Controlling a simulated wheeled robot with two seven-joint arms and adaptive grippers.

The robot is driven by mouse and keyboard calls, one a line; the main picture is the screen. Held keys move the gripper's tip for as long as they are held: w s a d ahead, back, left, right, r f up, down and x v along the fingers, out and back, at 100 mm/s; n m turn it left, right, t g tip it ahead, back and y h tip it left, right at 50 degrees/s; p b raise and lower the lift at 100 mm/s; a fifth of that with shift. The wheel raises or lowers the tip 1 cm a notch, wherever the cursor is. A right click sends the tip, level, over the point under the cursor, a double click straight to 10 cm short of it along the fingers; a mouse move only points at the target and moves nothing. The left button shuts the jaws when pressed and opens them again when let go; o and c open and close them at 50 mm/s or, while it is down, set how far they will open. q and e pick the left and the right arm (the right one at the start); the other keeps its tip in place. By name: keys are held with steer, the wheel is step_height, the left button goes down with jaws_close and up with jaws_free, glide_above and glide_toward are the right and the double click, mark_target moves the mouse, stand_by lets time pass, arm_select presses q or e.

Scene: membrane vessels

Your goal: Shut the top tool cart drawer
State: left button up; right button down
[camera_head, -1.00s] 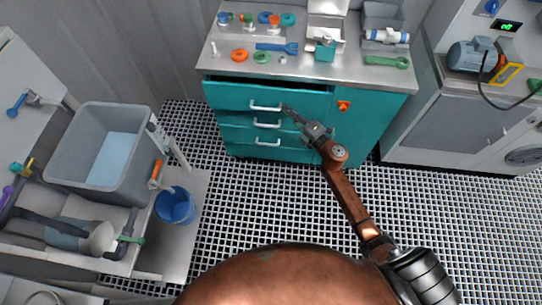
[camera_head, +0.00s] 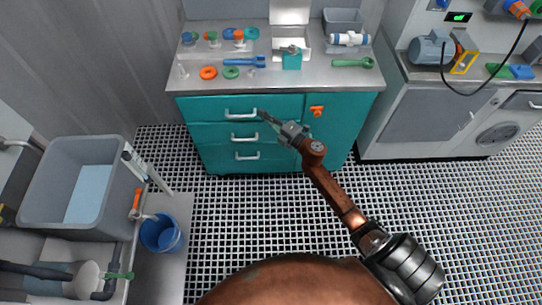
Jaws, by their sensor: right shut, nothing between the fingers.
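The teal tool cart (camera_head: 335,130) stands ahead under a grey worktop, with a stack of drawers at its left. The top drawer (camera_head: 205,108) has a white handle (camera_head: 241,113) and its front looks flush with the cart, with no dark gap above it. My right gripper (camera_head: 264,117) is shut and empty, its tips in front of the top drawer's right part, just right of the handle. I cannot tell whether the tips touch the drawer front. My left gripper is not in view.
Tools and fittings, among them a green wrench (camera_head: 352,63) and a teal box (camera_head: 291,60), lie on the worktop (camera_head: 320,78). A grey sink (camera_head: 45,190) and blue bucket (camera_head: 160,234) are at the left. The grated floor (camera_head: 250,215) before the cart is clear.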

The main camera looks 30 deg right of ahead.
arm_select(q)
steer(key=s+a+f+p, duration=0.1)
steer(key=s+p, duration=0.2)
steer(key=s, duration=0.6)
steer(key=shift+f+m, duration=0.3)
arm_select(e)
steer(key=a+v, duration=0.2)
steer(key=v, duration=1)
steer(key=shift+s+a, duration=0.25)
steer(key=shift+s, duration=0.45)
